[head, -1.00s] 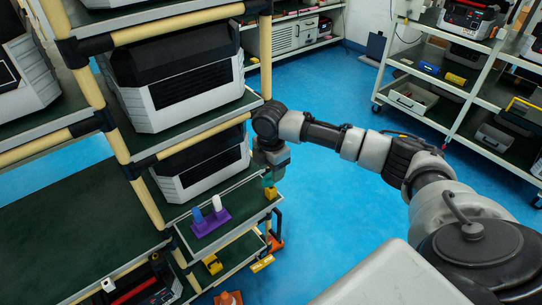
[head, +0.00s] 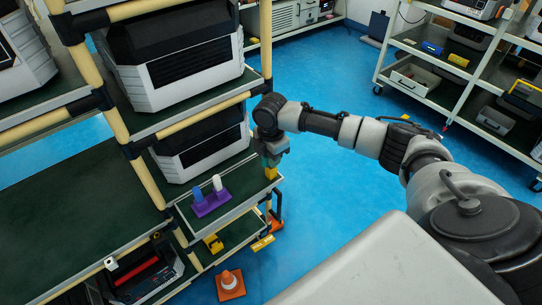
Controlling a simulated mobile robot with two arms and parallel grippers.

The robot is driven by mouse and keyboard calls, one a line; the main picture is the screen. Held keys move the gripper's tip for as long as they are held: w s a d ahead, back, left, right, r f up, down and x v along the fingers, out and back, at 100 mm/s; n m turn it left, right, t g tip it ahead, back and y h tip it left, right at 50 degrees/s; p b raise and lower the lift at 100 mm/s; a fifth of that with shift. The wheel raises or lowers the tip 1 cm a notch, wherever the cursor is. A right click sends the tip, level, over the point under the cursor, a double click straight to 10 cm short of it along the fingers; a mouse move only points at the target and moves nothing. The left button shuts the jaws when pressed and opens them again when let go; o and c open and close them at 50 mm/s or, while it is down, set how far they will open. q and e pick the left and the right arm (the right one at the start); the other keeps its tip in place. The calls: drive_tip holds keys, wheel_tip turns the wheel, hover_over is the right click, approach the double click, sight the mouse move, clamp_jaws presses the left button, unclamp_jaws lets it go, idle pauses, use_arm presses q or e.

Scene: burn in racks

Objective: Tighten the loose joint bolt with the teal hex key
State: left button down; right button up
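My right gripper (head: 271,161) reaches down at the front right corner of the rack's low shelf. A small yellow block (head: 271,173) stands right beneath its fingertips. A small patch of teal (head: 269,160) shows at the fingertips, just above the block; it may be the teal hex key, but most of it is hidden. I cannot tell whether the fingers are open or closed on it. The rack's cream tubes meet at black joints, such as one at the left post (head: 131,150). I cannot make out which bolt is loose. My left gripper is not in view.
A purple holder (head: 211,205) with a blue and a white peg stands on the same shelf (head: 215,228), left of the gripper. Grey-and-black units fill the shelves above. Another rack (head: 455,95) stands at the right; open floor lies between.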

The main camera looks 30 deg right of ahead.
clamp_jaws()
drive_tip(key=shift+r+p, duration=0.7)
drive_tip(key=shift+p, duration=0.35)
idle(1.0)
drive_tip(key=shift+r+p, duration=2.25)
drive_tip(key=shift+p, duration=0.4)
